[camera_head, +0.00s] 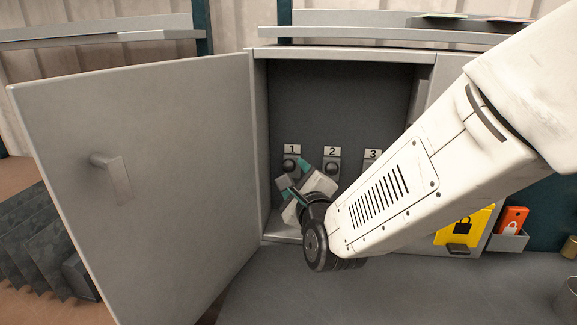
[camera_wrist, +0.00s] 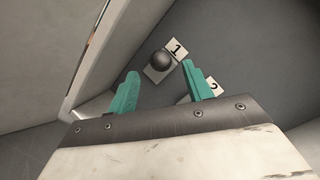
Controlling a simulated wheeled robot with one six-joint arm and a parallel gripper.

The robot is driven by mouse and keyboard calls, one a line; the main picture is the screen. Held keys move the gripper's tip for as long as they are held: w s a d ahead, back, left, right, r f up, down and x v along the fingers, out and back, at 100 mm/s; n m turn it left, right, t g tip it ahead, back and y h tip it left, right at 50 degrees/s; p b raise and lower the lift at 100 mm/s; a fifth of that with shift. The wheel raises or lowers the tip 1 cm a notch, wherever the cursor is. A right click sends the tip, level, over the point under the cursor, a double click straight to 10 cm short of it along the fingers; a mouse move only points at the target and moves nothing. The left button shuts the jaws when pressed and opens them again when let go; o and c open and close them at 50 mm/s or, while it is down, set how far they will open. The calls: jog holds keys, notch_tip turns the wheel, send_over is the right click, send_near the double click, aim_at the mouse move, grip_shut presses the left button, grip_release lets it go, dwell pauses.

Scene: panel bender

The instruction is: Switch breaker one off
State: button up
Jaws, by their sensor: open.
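In the head view, breaker one (camera_head: 289,165), a dark round knob on a light plate, sits under the label 1 (camera_head: 292,149) on the cabinet's back panel. In the wrist view, breaker one (camera_wrist: 162,62) shows just beyond and between the two teal fingertips. My gripper (camera_head: 293,176) is open and empty, in front of and just below breaker one. It also shows in the wrist view (camera_wrist: 163,75). I cannot tell whether a finger touches the knob. Breaker two (camera_head: 331,168) is to the right, partly hidden by my gripper in the wrist view.
The cabinet door (camera_head: 170,190) stands wide open on the left, close to my gripper in the wrist view. Breaker three's label (camera_head: 372,155) shows at right, with my arm in front of it. A yellow lock sign (camera_head: 464,226) and an orange tag (camera_head: 511,219) are further right.

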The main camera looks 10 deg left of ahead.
aim_at(290, 169)
jog(key=x, duration=0.6)
jog(key=shift+w, duration=0.2)
jog(key=shift+c, duration=0.2)
grip_shut()
jog(key=shift+a, duration=0.1)
